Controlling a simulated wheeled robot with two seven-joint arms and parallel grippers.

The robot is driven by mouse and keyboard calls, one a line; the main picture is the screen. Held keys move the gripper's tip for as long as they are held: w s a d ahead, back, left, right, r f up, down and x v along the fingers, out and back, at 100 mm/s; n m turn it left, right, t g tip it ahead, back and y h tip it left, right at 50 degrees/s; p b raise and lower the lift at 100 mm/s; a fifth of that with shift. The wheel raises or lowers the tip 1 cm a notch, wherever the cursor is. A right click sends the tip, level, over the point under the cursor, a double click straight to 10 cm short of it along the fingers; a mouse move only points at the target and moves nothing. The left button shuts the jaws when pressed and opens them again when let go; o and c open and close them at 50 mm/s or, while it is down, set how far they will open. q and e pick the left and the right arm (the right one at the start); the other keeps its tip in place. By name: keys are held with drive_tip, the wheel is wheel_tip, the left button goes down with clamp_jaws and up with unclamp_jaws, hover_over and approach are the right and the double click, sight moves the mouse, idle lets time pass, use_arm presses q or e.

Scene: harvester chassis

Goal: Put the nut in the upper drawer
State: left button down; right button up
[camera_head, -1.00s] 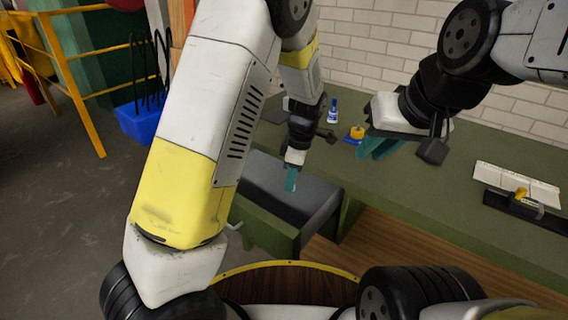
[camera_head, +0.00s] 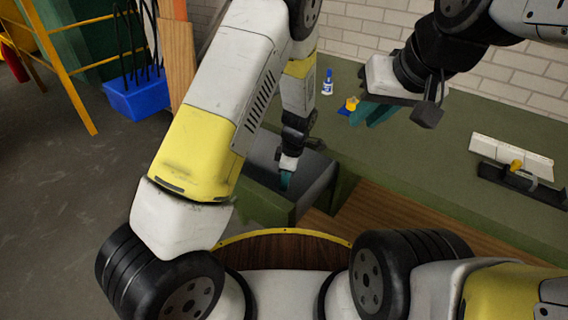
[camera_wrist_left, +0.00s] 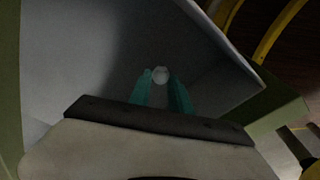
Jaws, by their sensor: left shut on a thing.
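The upper drawer (camera_head: 318,192) is pulled out from the green workbench, with a grey inside. My left gripper (camera_head: 286,181) reaches down into the open drawer. In the left wrist view its teal fingers (camera_wrist_left: 161,88) are shut on the nut (camera_wrist_left: 160,75), a small pale round piece at the fingertips, with the drawer's grey interior (camera_wrist_left: 85,50) around it. The nut is hidden in the head view. My right gripper (camera_head: 372,114) is over the bench top, with teal fingers seen from the side; their gap is not clear.
The green bench top (camera_head: 420,140) holds a blue-and-white bottle (camera_head: 327,82), a small yellow item (camera_head: 351,104) and a white-and-black tool (camera_head: 512,165) at the right. A blue bin (camera_head: 137,98) stands on the floor at the left.

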use_arm(q)
drive_tip(key=shift+f, duration=2.35)
drive_tip(key=shift+f, duration=0.1)
drive_tip(key=c, duration=1.2)
unclamp_jaws()
